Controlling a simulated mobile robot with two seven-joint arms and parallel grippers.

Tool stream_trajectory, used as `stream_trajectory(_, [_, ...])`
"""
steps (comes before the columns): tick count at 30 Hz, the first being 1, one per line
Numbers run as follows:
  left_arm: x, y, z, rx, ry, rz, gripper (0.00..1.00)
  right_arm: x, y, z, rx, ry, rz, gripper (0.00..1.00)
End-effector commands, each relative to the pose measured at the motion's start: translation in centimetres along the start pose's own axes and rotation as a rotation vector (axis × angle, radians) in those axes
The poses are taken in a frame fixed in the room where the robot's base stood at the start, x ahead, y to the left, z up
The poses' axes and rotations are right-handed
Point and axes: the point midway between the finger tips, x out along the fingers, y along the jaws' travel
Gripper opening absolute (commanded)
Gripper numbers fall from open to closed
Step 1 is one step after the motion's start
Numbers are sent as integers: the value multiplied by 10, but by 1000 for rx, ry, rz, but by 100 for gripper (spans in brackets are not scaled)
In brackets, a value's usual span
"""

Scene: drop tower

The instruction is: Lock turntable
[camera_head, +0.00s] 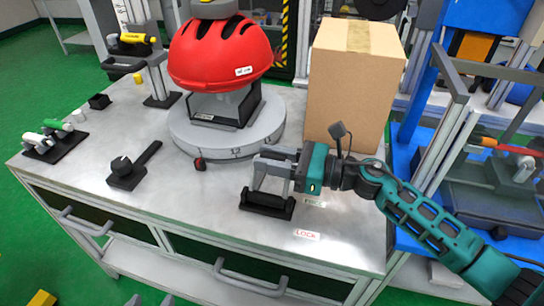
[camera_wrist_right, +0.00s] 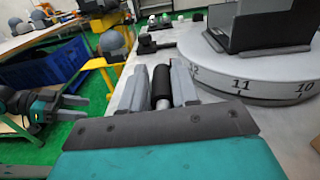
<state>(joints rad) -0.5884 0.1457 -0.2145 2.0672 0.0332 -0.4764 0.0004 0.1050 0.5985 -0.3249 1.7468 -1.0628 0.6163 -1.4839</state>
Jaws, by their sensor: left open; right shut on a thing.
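The round grey turntable (camera_head: 228,144) stands on the metal bench and carries a black stand with a red helmet (camera_head: 222,55). Its numbered rim also shows in the right wrist view (camera_wrist_right: 240,82). In front of it, a black lock base (camera_head: 267,205) sits beside the LOCK label (camera_head: 306,234) and a second, partly hidden label (camera_head: 314,203). My right gripper (camera_head: 268,172) is above this base, shut on a black-gripped lever handle (camera_wrist_right: 162,82), which shows between its fingers in the wrist view. My left gripper (camera_head: 152,301) shows only as two separated fingertips at the bottom edge, open and empty.
A cardboard box (camera_head: 352,85) stands on the bench behind my right arm. A black block with a lever (camera_head: 132,166) and a rack of small cylinders (camera_head: 54,142) sit at the left. The bench's front edge has drawer handles below. The front middle top is clear.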

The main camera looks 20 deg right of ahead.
Motion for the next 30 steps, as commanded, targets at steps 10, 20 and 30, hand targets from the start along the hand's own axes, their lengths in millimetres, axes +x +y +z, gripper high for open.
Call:
stream_trajectory(10, [0, -2, 3, 10, -4, 1, 60, -1, -5, 2, -15, -1, -11, 0])
stream_trajectory(20, [8, -2, 17, 9, -7, 1, 60, -2, 5, 6, -148, -2, -11, 0])
stream_trajectory(30, [25, -2, 43, 6, -7, 1, 60, -1, 30, 13, -450, -3, -11, 0])
